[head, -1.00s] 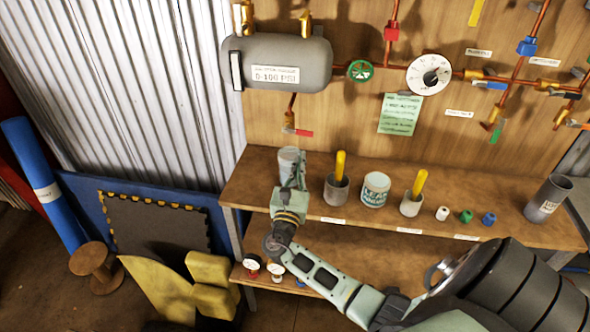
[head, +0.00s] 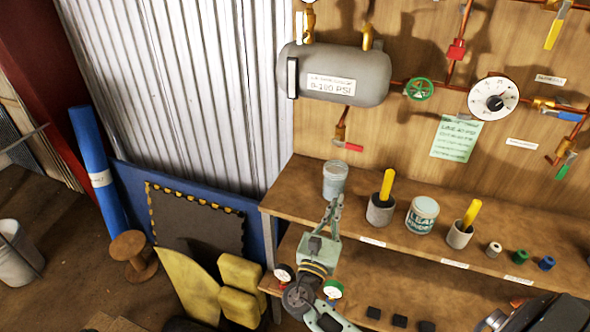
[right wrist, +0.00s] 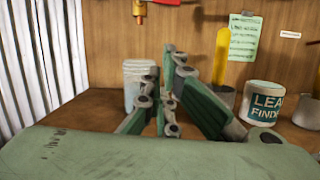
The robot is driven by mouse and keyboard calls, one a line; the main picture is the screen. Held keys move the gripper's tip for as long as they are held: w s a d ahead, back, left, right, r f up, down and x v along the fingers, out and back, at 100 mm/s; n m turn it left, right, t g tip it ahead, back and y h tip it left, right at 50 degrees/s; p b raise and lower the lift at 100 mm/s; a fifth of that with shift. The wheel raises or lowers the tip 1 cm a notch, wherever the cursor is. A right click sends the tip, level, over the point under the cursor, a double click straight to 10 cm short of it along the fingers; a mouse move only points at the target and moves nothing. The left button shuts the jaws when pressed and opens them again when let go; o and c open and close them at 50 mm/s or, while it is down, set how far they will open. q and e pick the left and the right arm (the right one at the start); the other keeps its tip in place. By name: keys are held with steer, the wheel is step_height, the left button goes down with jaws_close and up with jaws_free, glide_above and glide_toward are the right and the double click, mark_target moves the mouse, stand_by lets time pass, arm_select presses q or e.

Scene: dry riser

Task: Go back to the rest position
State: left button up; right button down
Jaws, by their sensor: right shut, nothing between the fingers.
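My right gripper (head: 333,207) is shut and empty in front of the workbench's (head: 290,197) upper shelf. In the head view its fingertips point up toward a pale grey cup (head: 335,181) at the shelf's left end. The right wrist view shows the same shut fingers (right wrist: 170,62), with the cup (right wrist: 138,76) upright behind them and partly hidden. My left gripper is not in view.
Pots with yellow-handled tools (head: 380,211), a leak finder tub (head: 422,215) and small coloured caps (head: 520,257) line the shelf. Gauges (head: 333,289) sit below. A grey tank (head: 345,85) and copper pipes are on the wall. Floor at left is partly clear.

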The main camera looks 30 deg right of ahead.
steer(key=s+f+m+g+y, duration=0.6)
steer(key=s+f+m+g, duration=0.1)
steer(key=s+f+m, duration=0.5)
steer(key=s+a+m+g+y, duration=0.2)
steer(key=s+a+m+y, duration=1)
steer(key=a, duration=0.5)
steer(key=s+f+n+g+h, duration=0.1)
steer(key=s+f+g+h, duration=0.15)
steer(key=f, duration=2.55)
steer(key=s+d+f, duration=0.1)
steer(key=s+f, duration=0.6)
steer(key=s, duration=0.1)
steer(key=s+d+f, duration=0.2)
steer(key=s+f, duration=0.6)
steer(key=shift+s+d+y, duration=0.25)
steer(key=shift+s+y, duration=0.1)
steer(key=shift+s, duration=0.05)
